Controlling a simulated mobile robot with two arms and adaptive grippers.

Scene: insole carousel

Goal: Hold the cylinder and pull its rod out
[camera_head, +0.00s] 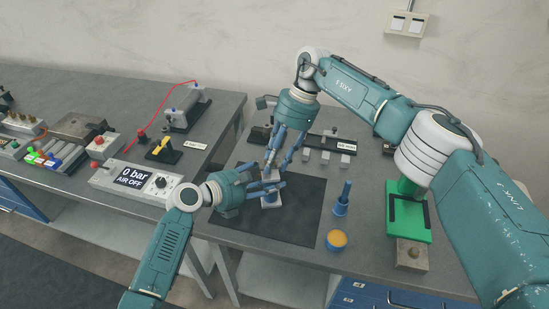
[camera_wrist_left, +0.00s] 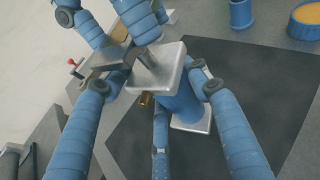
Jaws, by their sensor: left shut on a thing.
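The cylinder has a blue barrel (camera_wrist_left: 180,108) between square silver end caps (camera_wrist_left: 158,68). It stands on the dark mat, and its lower end cap shows in the head view (camera_head: 271,202). My left gripper (camera_head: 265,190) is shut on the cylinder, with its blue fingers around the barrel in the left wrist view (camera_wrist_left: 160,95). A short length of metal rod (camera_wrist_left: 147,58) rises from the upper end cap. My right gripper (camera_head: 274,164) points down from above, its fingers close around the rod. Whether they touch the rod is hidden.
The dark mat (camera_head: 230,230) lies below. A blue part (camera_head: 342,198) and an orange-topped pot (camera_head: 337,240) stand to the right. A green fixture (camera_head: 424,220) is further right. The control box (camera_head: 130,182) at left reads 0 bar, AIR OFF.

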